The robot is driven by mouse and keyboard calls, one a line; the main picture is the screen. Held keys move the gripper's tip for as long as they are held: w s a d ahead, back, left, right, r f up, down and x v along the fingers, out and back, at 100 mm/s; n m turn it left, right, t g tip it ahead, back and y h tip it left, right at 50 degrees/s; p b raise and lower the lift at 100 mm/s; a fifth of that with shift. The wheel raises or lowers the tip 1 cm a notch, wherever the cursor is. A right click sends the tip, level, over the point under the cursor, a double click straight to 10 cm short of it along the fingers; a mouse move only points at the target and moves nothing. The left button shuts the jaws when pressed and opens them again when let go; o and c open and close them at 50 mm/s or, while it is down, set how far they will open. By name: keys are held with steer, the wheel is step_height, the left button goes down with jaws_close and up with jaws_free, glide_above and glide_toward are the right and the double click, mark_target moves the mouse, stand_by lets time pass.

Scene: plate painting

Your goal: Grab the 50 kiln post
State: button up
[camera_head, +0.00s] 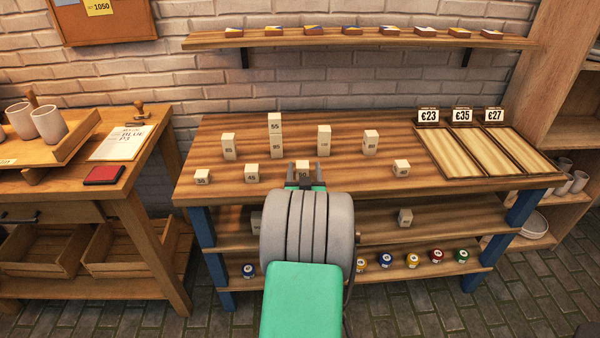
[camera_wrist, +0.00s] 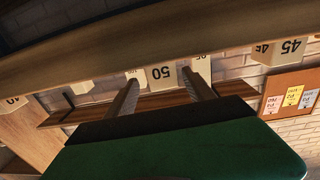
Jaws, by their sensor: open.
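The 50 kiln post (camera_head: 302,164) is a small pale block with a dark number. It stands on the wooden table top near its front edge, partly hidden behind my gripper (camera_head: 305,182). In the wrist view, which is upside down, the face of the 50 post (camera_wrist: 162,77) shows between my two open fingers. The fingers are on either side of it with some room. I cannot tell how far the fingertips reach along its sides.
The 45 post (camera_head: 251,173) stands left of it, and another short post (camera_head: 402,168) stands to the right. Behind are taller posts, including the stacked 55 (camera_head: 275,126) and 95 (camera_head: 276,145). Priced trays (camera_head: 428,150) lie at the table's right end.

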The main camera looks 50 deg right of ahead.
mark_target(302, 161)
steer(key=x, duration=0.5)
steer(key=shift+w+a, duration=0.2)
steer(key=shift+w, duration=0.1)
jaws_close()
stand_by(0.3)
